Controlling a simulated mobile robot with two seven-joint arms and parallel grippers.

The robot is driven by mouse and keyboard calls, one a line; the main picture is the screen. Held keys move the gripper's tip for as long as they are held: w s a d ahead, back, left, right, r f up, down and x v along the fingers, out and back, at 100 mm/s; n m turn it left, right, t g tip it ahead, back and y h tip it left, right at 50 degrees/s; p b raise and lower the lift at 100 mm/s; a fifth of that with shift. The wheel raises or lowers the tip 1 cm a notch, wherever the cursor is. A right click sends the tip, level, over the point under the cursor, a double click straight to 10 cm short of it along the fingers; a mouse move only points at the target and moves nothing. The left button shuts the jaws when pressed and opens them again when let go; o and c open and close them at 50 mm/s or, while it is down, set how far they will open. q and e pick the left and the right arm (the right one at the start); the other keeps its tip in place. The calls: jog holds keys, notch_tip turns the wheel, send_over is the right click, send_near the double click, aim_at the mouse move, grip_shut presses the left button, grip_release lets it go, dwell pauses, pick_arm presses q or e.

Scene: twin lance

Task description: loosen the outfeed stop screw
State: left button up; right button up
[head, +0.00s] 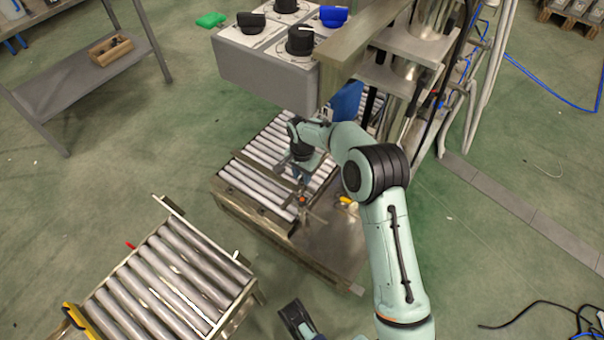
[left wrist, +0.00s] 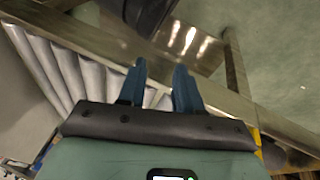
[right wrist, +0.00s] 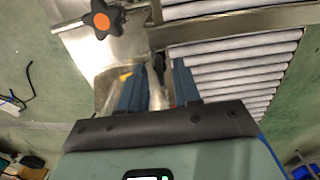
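A black star-shaped knob with an orange cap (right wrist: 103,20) shows at the upper left in the right wrist view, above a metal plate. A small orange spot, probably the same knob, shows in the head view (head: 302,200) at the roller bed's near edge. No label tells whether it is the outfeed stop screw. My right gripper (head: 303,185) is over the roller bed beside this knob. Its fingers (right wrist: 158,80) are apart, with a blurred pale part of the scene showing between them. My left gripper (left wrist: 159,75) is open and empty above a metal rail beside rollers.
A roller conveyor (head: 170,280) with a yellow end piece (head: 80,320) stands at the lower left, apart from the roller bed (head: 265,165). A grey control box (head: 262,75) with several knobs overhangs the bed. A shelf (head: 75,80) holds a wooden box.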

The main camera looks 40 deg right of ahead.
grip_shut()
pick_arm(q)
jog(key=shift+w+r, duration=0.1)
jog(key=shift+r, duration=0.05)
jog(key=shift+d, duration=0.1)
pick_arm(e)
jog(key=shift+n, duration=0.4)
jog(key=n+p, duration=0.1)
jog(key=n, duration=0.2)
jog(key=shift+r+n, duration=0.1)
jog(key=shift+n, duration=0.3)
jog(key=n+p, duration=0.1)
jog(key=n, duration=0.3)
jog(key=shift+n, duration=0.3)
jog(key=n+p, duration=0.1)
jog(key=n, duration=0.4)
pick_arm(q)
jog(key=s+d+r+g+h, duration=0.1)
jog(key=s+d+r, duration=0.1)
jog(key=s, duration=0.3)
jog(key=shift+d+r+g, duration=0.25)
jog(key=shift+r+g, duration=0.05)
jog(key=shift+r, duration=0.4)
pick_arm(e)
jog(key=n, duration=0.5)
jog(key=shift+n, duration=0.3)
